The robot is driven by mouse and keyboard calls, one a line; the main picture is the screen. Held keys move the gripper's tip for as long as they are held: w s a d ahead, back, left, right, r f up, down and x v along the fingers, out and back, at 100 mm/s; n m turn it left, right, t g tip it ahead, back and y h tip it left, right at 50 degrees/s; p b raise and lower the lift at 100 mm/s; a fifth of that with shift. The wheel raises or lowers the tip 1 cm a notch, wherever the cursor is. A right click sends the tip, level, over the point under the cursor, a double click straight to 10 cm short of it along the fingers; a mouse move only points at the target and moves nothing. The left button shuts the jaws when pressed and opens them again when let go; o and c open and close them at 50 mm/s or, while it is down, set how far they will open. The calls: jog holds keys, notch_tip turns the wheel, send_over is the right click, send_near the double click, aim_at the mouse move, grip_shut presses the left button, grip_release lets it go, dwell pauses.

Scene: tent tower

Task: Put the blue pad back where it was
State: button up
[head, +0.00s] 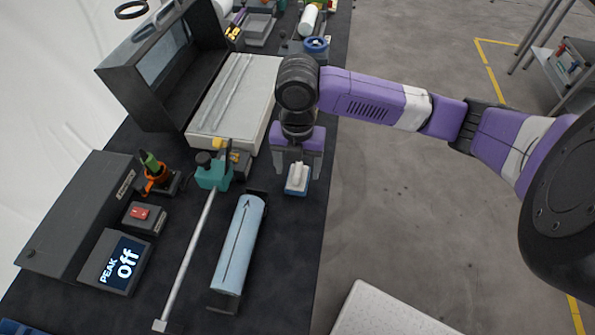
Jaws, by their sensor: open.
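The blue pad (296,191) is a small light-blue block with a white upright grip on top. In the head view it is near the right edge of the dark table. My gripper (299,172) points down right over it, with its two grey fingers apart on either side of the white grip. A gap shows between the fingers and the grip. I cannot tell for certain whether the pad's underside rests flat on the table.
Left of the pad lies a long light-blue piece with an arrow (238,245) in a dark holder. A metal rod (188,262) with a teal clamp (213,176) runs beside it. The floor right is mostly clear.

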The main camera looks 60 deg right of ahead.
aim_at(298, 170)
notch_tip(298, 170, up, 10)
jog(key=shift+b, duration=0.45)
jog(key=shift+f, duration=0.1)
